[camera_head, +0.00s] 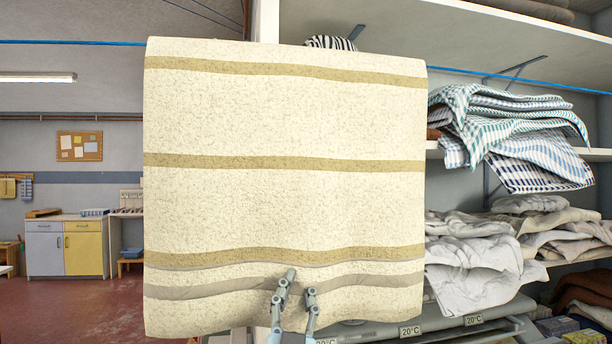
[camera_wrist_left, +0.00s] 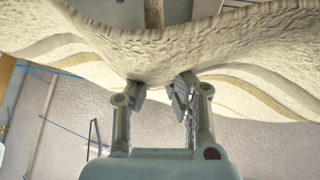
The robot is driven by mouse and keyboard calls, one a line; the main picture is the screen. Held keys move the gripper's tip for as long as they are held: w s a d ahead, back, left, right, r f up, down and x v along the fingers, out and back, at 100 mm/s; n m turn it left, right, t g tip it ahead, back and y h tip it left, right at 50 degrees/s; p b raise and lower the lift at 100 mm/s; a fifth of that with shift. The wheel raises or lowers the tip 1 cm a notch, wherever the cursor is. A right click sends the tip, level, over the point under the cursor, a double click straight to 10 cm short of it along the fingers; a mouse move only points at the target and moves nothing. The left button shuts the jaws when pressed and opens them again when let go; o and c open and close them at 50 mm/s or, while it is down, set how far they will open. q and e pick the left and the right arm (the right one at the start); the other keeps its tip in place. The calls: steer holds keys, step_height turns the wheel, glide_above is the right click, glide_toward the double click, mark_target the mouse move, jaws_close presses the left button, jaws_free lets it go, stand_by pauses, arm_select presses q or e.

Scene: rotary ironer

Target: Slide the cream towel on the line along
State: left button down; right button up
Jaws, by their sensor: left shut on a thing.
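The cream towel (camera_head: 285,120) with tan stripes hangs over the blue line (camera_head: 75,42) in the middle of the head view. My left gripper (camera_head: 294,285) is at the towel's lower part, in front of the cloth, and shut on it. In the left wrist view the towel (camera_wrist_left: 150,50) spreads above my left gripper (camera_wrist_left: 160,90), with a fold of cloth dipping between the two fingertips. The fingers stand apart with cloth between them. My right gripper is in neither view.
Shelves on the right hold checked towels (camera_head: 510,130) and a pile of grey cloths (camera_head: 480,260). A grey machine edge with temperature labels (camera_head: 410,331) shows below the towel. A cabinet (camera_head: 65,248) and a cork board (camera_head: 79,146) are far back at left. The line left of the towel is bare.

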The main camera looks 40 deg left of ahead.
mark_target(168, 277)
arm_select(q)
steer(key=shift+s+a+p, duration=0.9)
steer(key=shift+s+a, duration=0.3)
steer(key=shift+s, duration=0.25)
steer(key=shift+s, duration=0.1)
steer(key=shift+s+a+p, duration=0.55)
steer(key=shift+s, duration=0.05)
steer(key=shift+s+a+f+p, duration=0.15)
steer(key=shift+s+a+p, duration=0.75)
steer(key=shift+s+a, duration=0.6)
steer(key=shift+s+d, duration=0.1)
steer(key=shift+d, duration=0.05)
steer(key=shift+s+a+f, duration=0.1)
steer(key=shift+s+a, duration=0.9)
steer(key=shift+s, duration=0.15)
steer(key=shift+s+a+f, duration=0.1)
steer(key=shift+s+a, duration=0.85)
steer(key=shift+s, duration=0.2)
steer(key=shift+s+a+f, duration=0.15)
steer(key=shift+s+a, duration=1.8)
steer(key=shift+s, duration=0.3)
